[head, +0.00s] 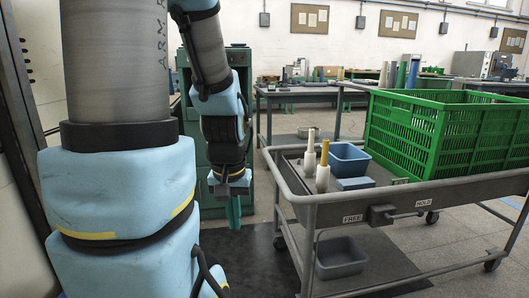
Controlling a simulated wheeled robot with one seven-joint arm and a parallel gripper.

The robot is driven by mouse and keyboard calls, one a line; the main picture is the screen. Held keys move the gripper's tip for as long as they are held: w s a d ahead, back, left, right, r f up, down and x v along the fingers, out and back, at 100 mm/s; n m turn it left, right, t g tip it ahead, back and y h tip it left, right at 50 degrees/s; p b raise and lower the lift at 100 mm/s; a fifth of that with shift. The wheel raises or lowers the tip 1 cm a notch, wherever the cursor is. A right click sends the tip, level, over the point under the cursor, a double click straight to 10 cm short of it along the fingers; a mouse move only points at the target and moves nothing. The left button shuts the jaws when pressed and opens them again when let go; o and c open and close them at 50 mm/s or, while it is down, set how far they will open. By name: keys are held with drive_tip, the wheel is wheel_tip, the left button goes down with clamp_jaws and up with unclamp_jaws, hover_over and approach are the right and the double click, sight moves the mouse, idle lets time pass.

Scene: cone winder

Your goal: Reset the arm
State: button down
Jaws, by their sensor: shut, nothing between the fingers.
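My arm fills the left of the head view, with grey tube links and pale blue padded joints. It folds over at the top and hangs down again. My gripper (235,213) is at its lower end, pointing down, with narrow green fingers shut and nothing between them. It hangs left of the grey cart (382,208), apart from it, above the dark floor mat (246,262). The far side of the gripper is hidden.
A green cabinet (194,120) stands behind my arm. Open floor lies beyond the cart.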

wheel_tip(320, 180, up, 24)
drive_tip(key=p, duration=2.2)
drive_tip(key=shift+r, duration=0.25)
